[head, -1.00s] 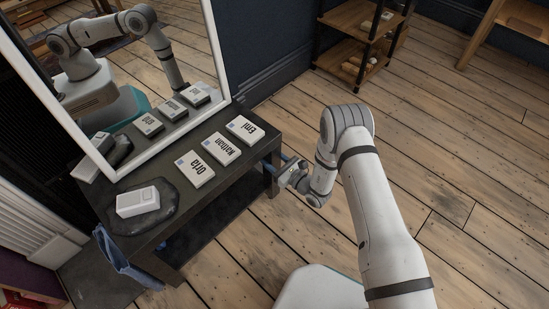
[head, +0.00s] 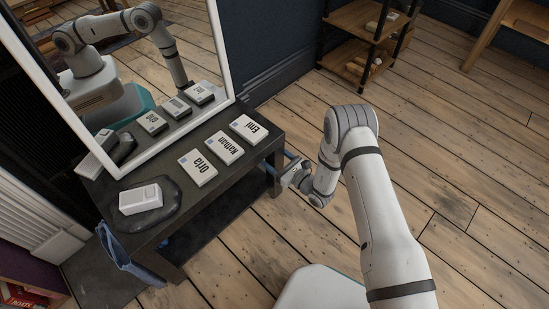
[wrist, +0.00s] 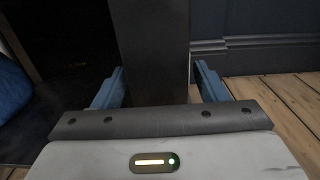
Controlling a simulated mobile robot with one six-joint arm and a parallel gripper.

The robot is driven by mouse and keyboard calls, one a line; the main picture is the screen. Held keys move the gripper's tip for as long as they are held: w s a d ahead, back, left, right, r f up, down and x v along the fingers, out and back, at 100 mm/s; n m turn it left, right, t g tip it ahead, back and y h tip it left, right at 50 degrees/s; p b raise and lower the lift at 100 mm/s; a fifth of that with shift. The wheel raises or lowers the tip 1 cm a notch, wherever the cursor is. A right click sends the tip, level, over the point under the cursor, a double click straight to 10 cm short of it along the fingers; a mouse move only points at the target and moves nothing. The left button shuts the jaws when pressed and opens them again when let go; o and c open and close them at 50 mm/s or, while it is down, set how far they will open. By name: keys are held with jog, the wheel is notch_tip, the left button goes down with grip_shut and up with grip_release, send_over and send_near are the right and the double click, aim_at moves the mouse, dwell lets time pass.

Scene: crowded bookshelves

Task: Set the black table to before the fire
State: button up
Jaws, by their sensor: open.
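The black table (head: 228,188) is low, with a lower shelf, and stands at the left in the head view. On its top are several white name blocks, a white box (head: 141,199) on a dark slab (head: 172,208), and a white-framed mirror (head: 221,50). A blue cloth (head: 121,252) hangs at its near left corner. My gripper (head: 287,169) is at the table's right end. In the wrist view, my open blue fingers (wrist: 160,88) stand on either side of a dark upright leg (wrist: 152,45). I cannot tell whether they touch it.
A white ribbed surround (head: 35,215) and a dark panel lie left of the table, with a dark floor slab (head: 100,278) below. I cannot tell whether this is the fire. A wood-and-black shelf (head: 362,45) stands at the back. The plank floor at right is clear.

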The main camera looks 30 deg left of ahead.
aim_at(280, 142)
jog(key=p+v, duration=0.2)
jog(key=v, duration=0.5)
jog(key=shift+s+d, duration=0.1)
jog(key=shift+d, duration=0.25)
